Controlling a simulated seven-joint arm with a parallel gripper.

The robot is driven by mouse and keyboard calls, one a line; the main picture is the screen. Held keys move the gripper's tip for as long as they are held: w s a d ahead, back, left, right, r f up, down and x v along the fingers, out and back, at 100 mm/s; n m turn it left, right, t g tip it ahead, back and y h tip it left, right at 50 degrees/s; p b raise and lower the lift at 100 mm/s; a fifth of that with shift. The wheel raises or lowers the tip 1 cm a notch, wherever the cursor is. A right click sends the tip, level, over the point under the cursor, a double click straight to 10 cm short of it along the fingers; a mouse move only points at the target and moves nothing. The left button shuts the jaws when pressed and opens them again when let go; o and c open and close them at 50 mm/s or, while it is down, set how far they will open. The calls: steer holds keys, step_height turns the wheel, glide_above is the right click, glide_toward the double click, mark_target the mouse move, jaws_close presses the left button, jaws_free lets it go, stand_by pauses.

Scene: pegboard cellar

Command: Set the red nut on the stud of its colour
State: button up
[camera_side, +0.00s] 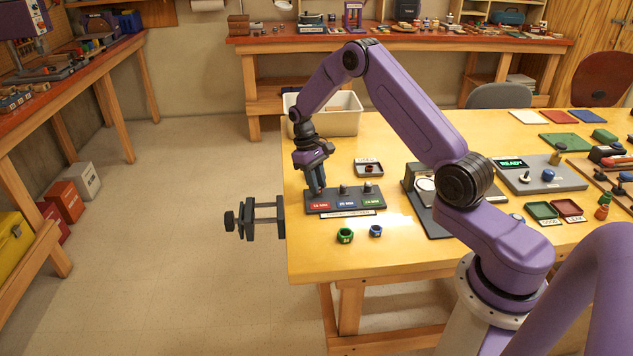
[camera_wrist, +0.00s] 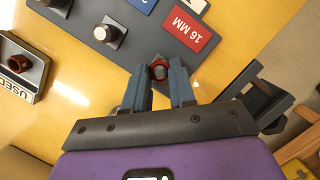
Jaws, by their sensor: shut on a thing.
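The red nut (camera_wrist: 158,64) shows between the fingertips of my gripper (camera_wrist: 161,74) in the wrist view, with a grey round stud end inside its ring. My gripper is shut on it. In the side view my gripper (camera_side: 318,189) points down at the left end of the dark stud board (camera_side: 371,193), by the red label (camera_side: 319,206), and hides the nut. The red label reads 16 MM in the wrist view (camera_wrist: 191,33). The nut is around or directly over the red-label stud; I cannot tell how low it sits.
Two bare studs (camera_side: 343,188) (camera_side: 367,186) stand on the board's blue and green parts. A green nut (camera_side: 345,236) and a blue nut (camera_side: 376,231) lie in front. A tray (camera_wrist: 43,63) marked USED holds a dark red nut (camera_wrist: 19,63). A clamp (camera_side: 262,219) is at the table's left edge.

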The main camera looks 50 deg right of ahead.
steer(key=shift+f, duration=0.15)
steer(key=o, duration=1.4)
steer(key=shift+r, duration=4.05)
